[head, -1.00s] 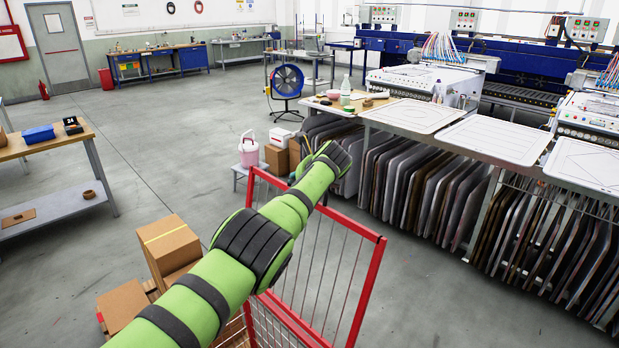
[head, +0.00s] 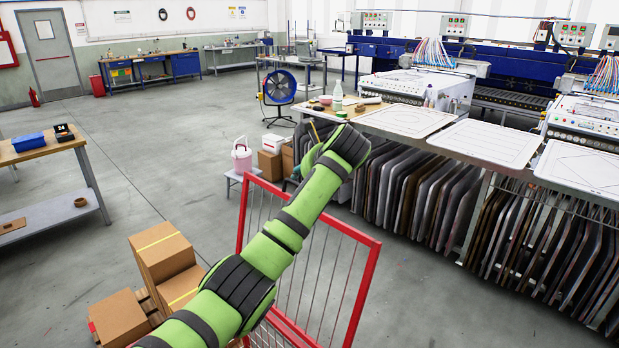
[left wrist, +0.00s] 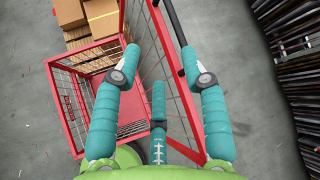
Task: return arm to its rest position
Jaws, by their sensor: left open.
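My green left arm (head: 264,247) reaches up from the bottom of the head view, across the red wire-mesh cart (head: 367,277). Its far end bends near the long worktable, and the fingers cannot be made out clearly there. In the left wrist view, my left gripper (left wrist: 160,58) has teal fingers spread wide apart, with nothing held between them. The red cart (left wrist: 80,53) lies below and beyond the fingers. A thin dark bar (left wrist: 171,18) runs close to the right fingertip; contact cannot be told. My right gripper is in neither view.
Cardboard boxes (head: 163,252) stand left of the cart. The long worktable (head: 465,144) with white boards has panels (head: 440,185) racked beneath it. A pink bucket (head: 242,156) sits on a low stand behind the cart.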

